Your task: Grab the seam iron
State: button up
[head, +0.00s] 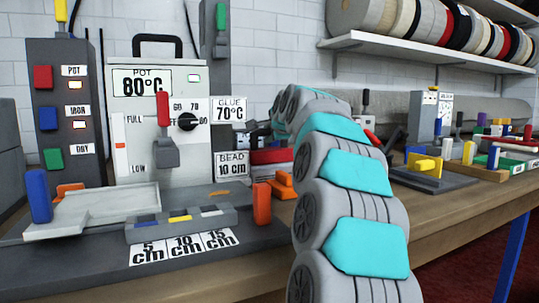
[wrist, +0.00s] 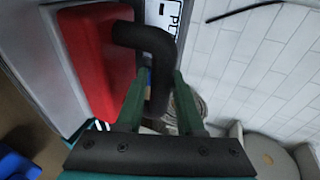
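The seam iron fits a red block (wrist: 98,55) with a thick black bent handle (wrist: 158,70) in the wrist view. The red block stands against a pale grey plate (wrist: 58,70) on its left. My gripper (wrist: 160,82) has its two green fingers on either side of the handle's downward part. Narrow gaps show between the fingers and the handle, so the gripper looks open around it. In the head view my arm hides the gripper. A red object (head: 270,156) shows just left of my arm there, and I cannot tell whether it is the iron.
The workbench (head: 455,212) carries a grey control box (head: 160,160), a dark switch tower (head: 62,120) and a grey jig with an orange post (head: 262,203). Coloured parts and a yellow clamp (head: 425,165) are on the right. A shelf of rolls (head: 430,52) hangs above. A white brick wall is behind.

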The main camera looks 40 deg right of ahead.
grip_shut()
dwell(0.9)
